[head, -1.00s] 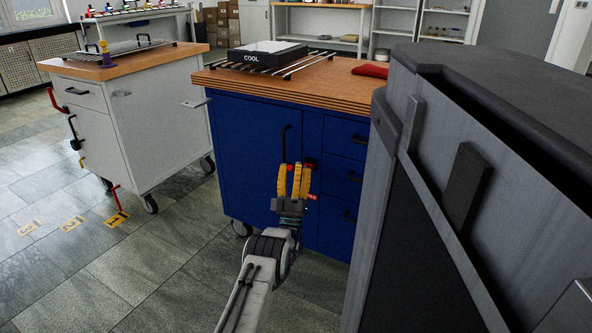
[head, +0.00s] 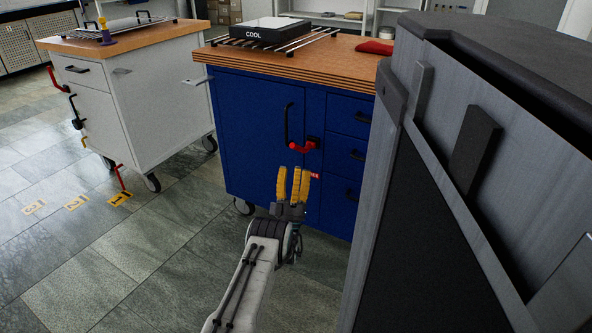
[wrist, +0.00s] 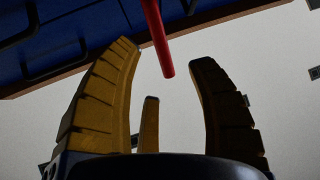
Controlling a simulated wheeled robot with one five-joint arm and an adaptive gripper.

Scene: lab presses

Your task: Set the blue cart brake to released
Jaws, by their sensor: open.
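The blue cart (head: 250,130) stands in the middle of the head view. A red lever (head: 301,148) on a black mount sticks out from its front, beside the black door handle. I take this lever for the brake, but its setting cannot be read. My gripper (head: 294,172), with yellow fingers, is open and empty, just below the lever in the head view. In the wrist view a red rod (wrist: 158,40), likely the same lever, reaches down from the top between the open fingertips (wrist: 166,54). I see no contact with either finger.
A large grey machine (head: 470,180) stands close on the right. A white cart (head: 150,100) with red and black levers stands at the left, beside floor marks (head: 75,202). A tray marked COOL (head: 265,30) and a red cloth (head: 374,47) lie on the blue cart. Floor at front left is free.

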